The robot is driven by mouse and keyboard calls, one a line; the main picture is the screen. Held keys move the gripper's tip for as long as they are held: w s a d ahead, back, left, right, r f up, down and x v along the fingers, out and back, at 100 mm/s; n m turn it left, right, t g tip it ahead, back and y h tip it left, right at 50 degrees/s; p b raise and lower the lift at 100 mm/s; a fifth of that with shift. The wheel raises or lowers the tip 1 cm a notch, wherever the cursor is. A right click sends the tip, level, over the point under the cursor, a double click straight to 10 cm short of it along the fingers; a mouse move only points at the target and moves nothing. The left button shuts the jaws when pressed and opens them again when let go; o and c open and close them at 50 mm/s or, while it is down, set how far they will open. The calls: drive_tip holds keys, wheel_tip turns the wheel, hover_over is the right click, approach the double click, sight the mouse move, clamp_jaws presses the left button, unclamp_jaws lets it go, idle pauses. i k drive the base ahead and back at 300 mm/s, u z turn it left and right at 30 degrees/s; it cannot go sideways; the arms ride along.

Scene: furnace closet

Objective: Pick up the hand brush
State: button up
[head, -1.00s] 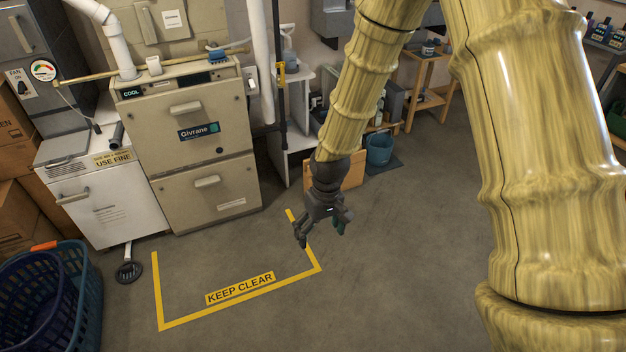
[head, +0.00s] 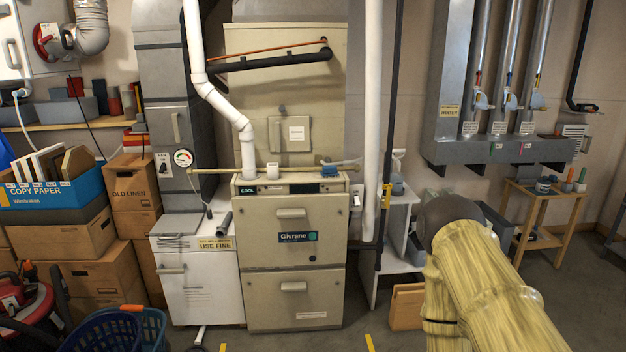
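A small blue object with a pale handle, which looks like the hand brush (head: 331,170), lies on top of the beige furnace (head: 290,255), near its right end. It is small here, so its bristles are hard to make out. My arm reaches in at the lower right, in front of the white shelf, and ends in view at a dark grey rounded joint. My gripper is out of view, so its fingers cannot be seen. Nothing visible of my arm touches the blue object.
A white pipe (head: 247,150) and a thin yellowish rod cross the furnace top area. Another white pipe (head: 373,120) stands right of the furnace. A white cabinet (head: 200,285) adjoins it at left. Baskets (head: 115,330) and boxes crowd the left; a wooden stand (head: 540,215) is at right.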

sight(329, 171)
drive_tip(key=u, duration=0.75)
drive_tip(key=i, duration=1)
drive_tip(key=u, duration=0.45)
drive_tip(key=i, duration=1.1)
drive_tip(key=z, duration=0.45)
